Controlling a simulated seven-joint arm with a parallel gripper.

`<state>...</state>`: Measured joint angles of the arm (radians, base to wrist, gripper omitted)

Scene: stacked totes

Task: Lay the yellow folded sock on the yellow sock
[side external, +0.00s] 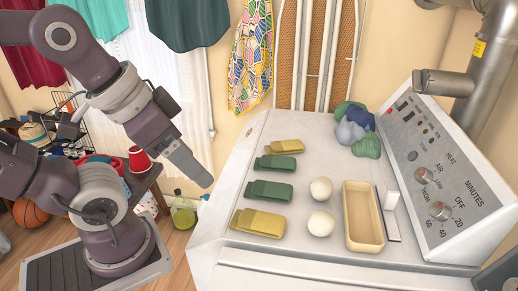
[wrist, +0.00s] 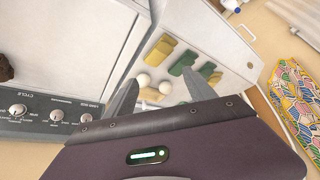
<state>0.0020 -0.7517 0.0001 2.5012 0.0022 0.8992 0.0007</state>
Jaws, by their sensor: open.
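Two yellow folded socks lie apart on the white machine top. The larger-looking one (side external: 258,223) is near the front edge, and the other yellow sock (side external: 285,146) is at the back of the row. The front one also shows in the wrist view (wrist: 159,49), as does the back one (wrist: 215,78). Two green folded socks (side external: 269,190) (side external: 276,163) lie between them. My gripper (side external: 196,172) is raised left of the machine top, away from the socks. In the wrist view my gripper (wrist: 162,92) has its fingers spread with nothing held.
Two white balls (side external: 320,222) (side external: 321,188) and a cream tray (side external: 348,229) stand right of the socks. Bundled green, grey and blue socks (side external: 366,144) lie at the back, beside the sloped control panel (side external: 436,180).

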